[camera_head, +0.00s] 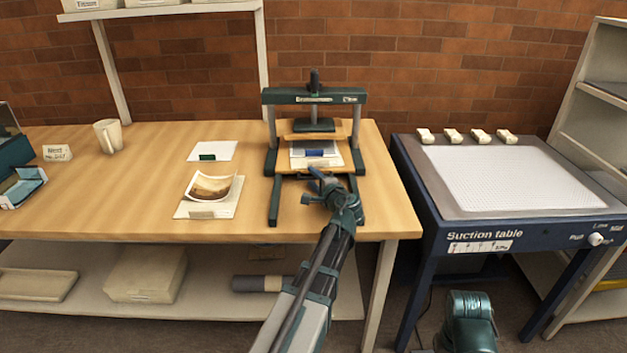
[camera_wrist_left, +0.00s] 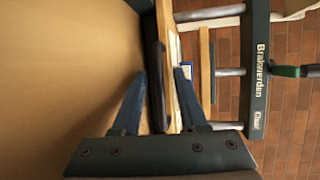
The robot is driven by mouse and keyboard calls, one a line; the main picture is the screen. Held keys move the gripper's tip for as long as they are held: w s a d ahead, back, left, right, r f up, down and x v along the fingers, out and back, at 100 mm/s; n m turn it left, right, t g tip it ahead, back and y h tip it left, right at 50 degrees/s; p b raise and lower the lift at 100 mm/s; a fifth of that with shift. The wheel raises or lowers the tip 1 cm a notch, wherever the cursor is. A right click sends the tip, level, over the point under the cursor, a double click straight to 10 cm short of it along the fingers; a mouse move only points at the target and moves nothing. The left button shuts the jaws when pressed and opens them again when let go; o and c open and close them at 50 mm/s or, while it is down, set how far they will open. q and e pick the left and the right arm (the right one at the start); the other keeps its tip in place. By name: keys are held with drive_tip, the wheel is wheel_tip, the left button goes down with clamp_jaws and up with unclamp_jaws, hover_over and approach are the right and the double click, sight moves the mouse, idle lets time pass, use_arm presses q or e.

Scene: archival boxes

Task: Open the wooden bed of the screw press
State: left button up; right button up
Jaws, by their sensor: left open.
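The green screw press (camera_head: 354,96) stands upright near the right end of the wooden table. Its wooden bed (camera_head: 343,166) is low between the posts, with a pale sheet and a small blue item (camera_head: 314,153) on it; a second wooden board (camera_head: 288,137) shows above and behind. My left gripper (camera_head: 314,182) is open at the front of the bed. In the left wrist view, its two blue fingers (camera_wrist_left: 160,72) lie either side of a dark bar by the bed's wooden edge (camera_wrist_left: 165,18). Contact cannot be told. My right gripper is not visible.
A curled brown print (camera_head: 211,187) lies on a pale board left of the press. The suction table (camera_head: 480,222) is to the right, beyond a gap.

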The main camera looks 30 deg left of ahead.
use_arm(q)
clamp_jaws()
idle(1.4)
